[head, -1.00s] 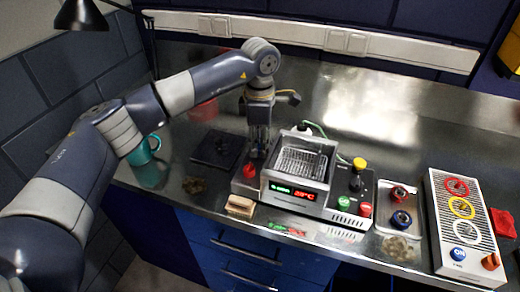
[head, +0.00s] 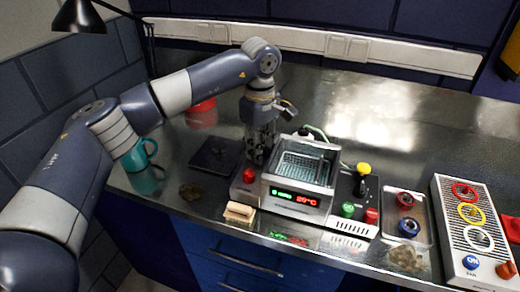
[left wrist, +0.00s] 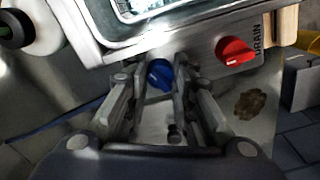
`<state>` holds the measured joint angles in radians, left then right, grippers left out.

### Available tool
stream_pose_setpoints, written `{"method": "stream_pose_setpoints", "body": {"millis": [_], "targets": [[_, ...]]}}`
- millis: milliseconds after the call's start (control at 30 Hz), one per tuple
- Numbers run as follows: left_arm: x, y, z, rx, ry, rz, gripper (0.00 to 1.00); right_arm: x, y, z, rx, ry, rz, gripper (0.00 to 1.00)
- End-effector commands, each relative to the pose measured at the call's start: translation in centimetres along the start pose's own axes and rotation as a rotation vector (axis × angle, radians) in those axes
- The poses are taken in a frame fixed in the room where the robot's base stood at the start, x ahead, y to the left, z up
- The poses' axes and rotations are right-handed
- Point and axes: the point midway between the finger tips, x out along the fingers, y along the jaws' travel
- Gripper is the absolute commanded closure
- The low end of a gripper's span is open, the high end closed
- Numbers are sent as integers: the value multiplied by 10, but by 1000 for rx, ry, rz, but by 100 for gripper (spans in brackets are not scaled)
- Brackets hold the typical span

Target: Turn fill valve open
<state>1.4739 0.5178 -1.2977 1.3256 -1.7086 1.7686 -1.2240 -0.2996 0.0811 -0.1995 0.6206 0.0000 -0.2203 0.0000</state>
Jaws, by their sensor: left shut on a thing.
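The fill valve is a blue knob (left wrist: 160,74) on the bench unit, between my fingertips in the left wrist view. My left gripper (left wrist: 160,80) is shut on it, pointing down at the unit's left side. In the head view the left gripper (head: 260,155) hides the blue knob. A red knob (left wrist: 234,50) beside the word DRAIN sits next to it; it also shows in the head view (head: 249,176). The glass-walled tank (head: 328,178) holds a wire basket (head: 299,168) and looks teal inside. My right gripper is not in view.
A tray with two knobs (head: 427,230) and a white control box (head: 470,240) stand to the right. The back of the bench is mostly clear.

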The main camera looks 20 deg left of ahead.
Motion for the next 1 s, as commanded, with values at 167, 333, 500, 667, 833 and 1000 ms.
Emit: {"method": "stream_pose_setpoints", "body": {"millis": [167, 333, 500, 667, 833, 1000], "targets": [[-3, 1, -1, 12, 1, 7, 100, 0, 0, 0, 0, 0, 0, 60], [-3, 1, -1, 12, 1, 8, 100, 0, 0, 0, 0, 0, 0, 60], [-3, 2, -1, 11, 1, 8, 73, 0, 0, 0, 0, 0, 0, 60], [-2, 1, -1, 12, 1, 6, 67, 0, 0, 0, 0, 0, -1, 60], [-2, 1, 0, 12, 1, 4, 67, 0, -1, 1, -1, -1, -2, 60], [-14, 1, -1, 12, 1, 6, 67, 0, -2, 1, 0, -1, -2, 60]]}}
